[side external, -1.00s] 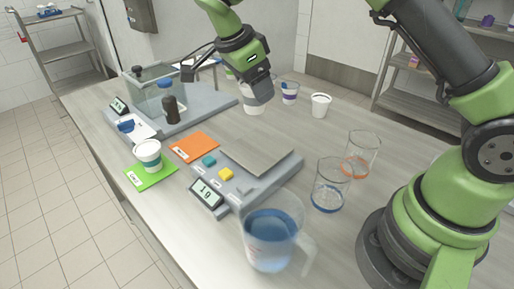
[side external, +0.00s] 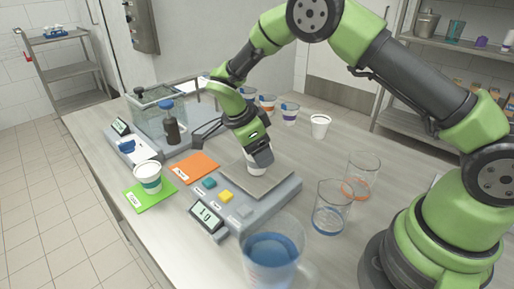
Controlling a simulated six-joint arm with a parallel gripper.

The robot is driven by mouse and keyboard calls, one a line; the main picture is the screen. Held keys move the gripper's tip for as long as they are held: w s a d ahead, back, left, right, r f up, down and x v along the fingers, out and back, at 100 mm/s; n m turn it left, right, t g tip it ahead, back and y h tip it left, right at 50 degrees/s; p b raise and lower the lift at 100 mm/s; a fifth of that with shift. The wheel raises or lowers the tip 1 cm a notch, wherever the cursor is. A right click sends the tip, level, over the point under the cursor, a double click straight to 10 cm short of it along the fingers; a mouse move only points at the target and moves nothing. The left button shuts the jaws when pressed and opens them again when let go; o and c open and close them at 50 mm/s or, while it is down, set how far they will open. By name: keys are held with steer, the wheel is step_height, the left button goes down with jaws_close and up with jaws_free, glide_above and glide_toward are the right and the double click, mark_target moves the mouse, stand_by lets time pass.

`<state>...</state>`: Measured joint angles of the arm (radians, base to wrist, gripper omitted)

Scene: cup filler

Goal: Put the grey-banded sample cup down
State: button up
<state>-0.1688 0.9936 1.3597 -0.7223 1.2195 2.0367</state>
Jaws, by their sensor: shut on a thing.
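My gripper (side external: 260,156) is shut on a white cup (side external: 256,169), with the jaws across its upper part. The jaws hide most of the cup, so I cannot make out its grey band. The cup is upright over the flat metal pan (side external: 281,181) of the front scale, near the pan's back part. Its base is at or very close to the pan. I cannot tell whether it touches.
A teal-banded cup (side external: 148,178) stands on a green mat (side external: 136,200). An orange mat (side external: 195,167) lies behind the scale's buttons. Two glass beakers (side external: 331,210) (side external: 361,178) and a jug of blue liquid (side external: 270,262) stand nearer. Several cups (side external: 289,114) stand behind. A brown bottle (side external: 172,132) is left.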

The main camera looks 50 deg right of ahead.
steer(key=o, duration=0.9)
steer(key=shift+f, duration=0.1)
steer(key=shift+o, duration=0.2)
step_height(320, 180, up, 18)
steer(key=s+a+n+t+y, duration=0.1)
steer(key=s+a+n+y, duration=0.15)
steer(key=n, duration=0.25)
steer(key=s+r+n+t+y, duration=0.1)
steer(key=s+n+t, duration=0.3)
steer(key=s, duration=0.5)
steer(key=s+r+n+t+y, duration=0.2)
steer(key=s+r+n+t, duration=0.1)
steer(key=s+n, duration=0.6)
steer(key=shift+s+d+n+t, duration=0.2)
steer(key=shift+s+n+t, duration=0.15)
steer(key=shift+s, duration=0.25)
